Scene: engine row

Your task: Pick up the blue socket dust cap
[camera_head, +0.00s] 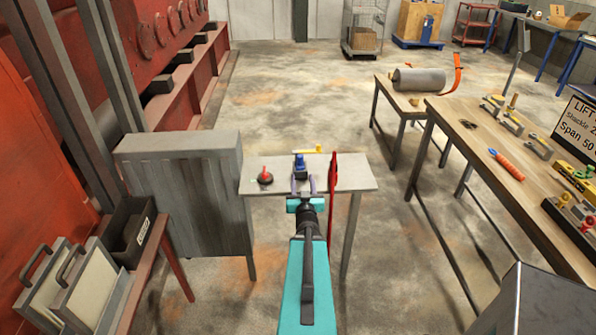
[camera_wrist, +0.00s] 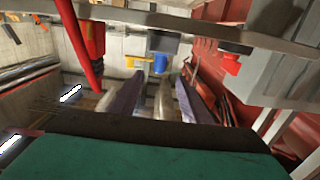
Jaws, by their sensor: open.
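The blue socket dust cap (camera_head: 300,162) stands near the middle of a small grey table (camera_head: 356,176) in the head view. A yellow lever-like part (camera_head: 308,150) is just behind it. In the wrist view, which looks upside down, the blue cap (camera_wrist: 160,63) shows beyond the fingers, roughly midway between them. My gripper (camera_head: 303,182) is open at the near edge of the table, in front of the cap. In the wrist view its two fingers (camera_wrist: 159,84) are apart. I cannot tell whether they touch the cap.
A red-topped part (camera_head: 265,177) sits left of the cap on the table. A tall red post (camera_head: 333,185) rises close on the right. A grey cabinet (camera_head: 190,200) stands to the left, and a wooden workbench (camera_head: 480,150) with tools to the right. Floor beyond the table is clear.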

